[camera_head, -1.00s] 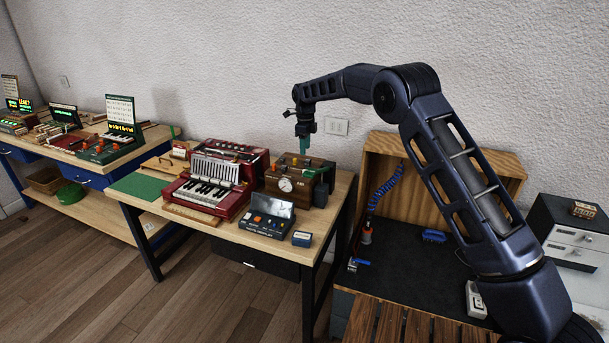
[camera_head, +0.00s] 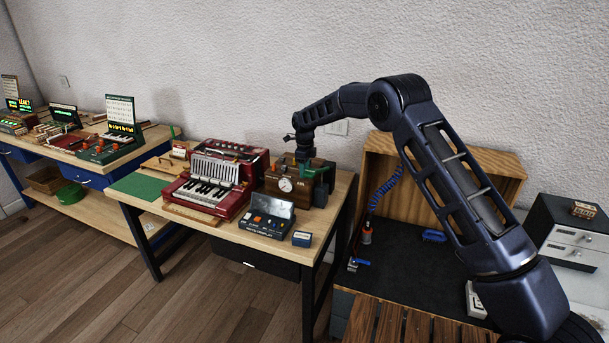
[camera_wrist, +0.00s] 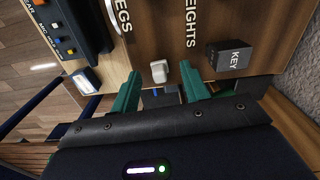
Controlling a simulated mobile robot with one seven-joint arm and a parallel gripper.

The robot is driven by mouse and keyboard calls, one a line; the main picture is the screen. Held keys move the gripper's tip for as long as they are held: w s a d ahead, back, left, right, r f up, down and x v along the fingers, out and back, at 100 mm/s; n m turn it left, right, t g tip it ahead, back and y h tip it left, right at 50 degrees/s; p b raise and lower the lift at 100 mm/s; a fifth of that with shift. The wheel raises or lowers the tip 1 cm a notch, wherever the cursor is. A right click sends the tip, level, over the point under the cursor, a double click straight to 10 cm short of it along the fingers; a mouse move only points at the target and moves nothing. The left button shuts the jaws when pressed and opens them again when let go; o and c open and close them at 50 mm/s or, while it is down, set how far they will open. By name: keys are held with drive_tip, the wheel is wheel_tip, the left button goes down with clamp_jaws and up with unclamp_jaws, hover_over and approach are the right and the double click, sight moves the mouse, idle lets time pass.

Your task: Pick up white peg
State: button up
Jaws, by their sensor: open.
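The white peg (camera_wrist: 159,72) shows in the wrist view, at the lower edge of the brown wooden box face. My gripper (camera_wrist: 160,72) is open, with one green finger to the left of the peg and one to its right. A gap shows on both sides, and I cannot tell how deep the fingertips reach. In the head view my gripper (camera_head: 303,167) is low at the wooden box (camera_head: 291,187) with the round dial. The peg cannot be made out in that view.
A dark KEY block (camera_wrist: 230,58) sits right of the fingers. The button panel (camera_wrist: 68,32) is at the left. The red accordion (camera_head: 214,186) stands left of the box on the wooden table (camera_head: 262,240). The wall (camera_head: 250,70) is close behind.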

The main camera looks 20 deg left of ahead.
drive_tip(key=shift+f, duration=0.4)
clamp_jaws()
drive_tip(key=shift+r, duration=0.1)
